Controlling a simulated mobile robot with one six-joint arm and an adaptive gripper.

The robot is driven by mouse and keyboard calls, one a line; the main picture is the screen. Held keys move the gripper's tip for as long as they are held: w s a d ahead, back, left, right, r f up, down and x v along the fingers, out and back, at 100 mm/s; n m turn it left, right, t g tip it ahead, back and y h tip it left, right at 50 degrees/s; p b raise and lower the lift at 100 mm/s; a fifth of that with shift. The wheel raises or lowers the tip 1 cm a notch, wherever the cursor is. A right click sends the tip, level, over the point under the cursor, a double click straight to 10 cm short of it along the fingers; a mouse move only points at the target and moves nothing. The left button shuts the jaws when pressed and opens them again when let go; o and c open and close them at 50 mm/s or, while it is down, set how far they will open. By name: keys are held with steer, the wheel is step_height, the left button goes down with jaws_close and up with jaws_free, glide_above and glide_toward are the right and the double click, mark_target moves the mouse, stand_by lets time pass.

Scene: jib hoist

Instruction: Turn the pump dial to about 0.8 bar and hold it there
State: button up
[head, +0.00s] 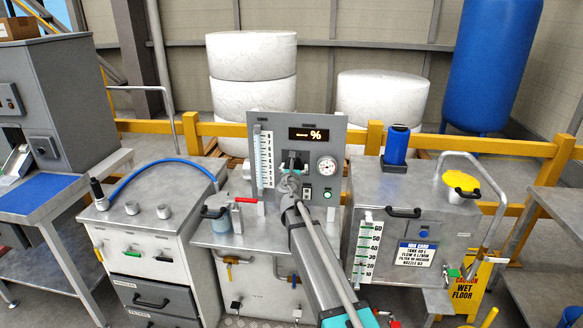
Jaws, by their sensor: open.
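The grey pump panel (350,135) stands upright at the centre of the head view. It carries a lit display (308,134) showing a "%" sign, and a round white gauge (327,166) whose needle is too small to read. A dark knob, seemingly the pump dial (292,158), sits below the display, mostly hidden by my gripper. My gripper (290,176) is open in front of the panel, at the knob. I cannot tell whether its fingers touch the knob or stand just short of it. The dial's setting is hidden.
A scaled vertical tube (266,160) and a red-handled valve (245,200) are left of my gripper. A green button (327,194) is close on the right. A cabinet with a blue hose (150,172) stands left, a tank unit with a yellow cap (462,181) right.

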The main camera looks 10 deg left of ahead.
steer(key=shift+w, duration=0.1)
steer(key=c, duration=1.1)
steer(key=shift+a, duration=0.25)
steer(key=shift+c, duration=0.2)
steer(key=shift+d, duration=0.1)
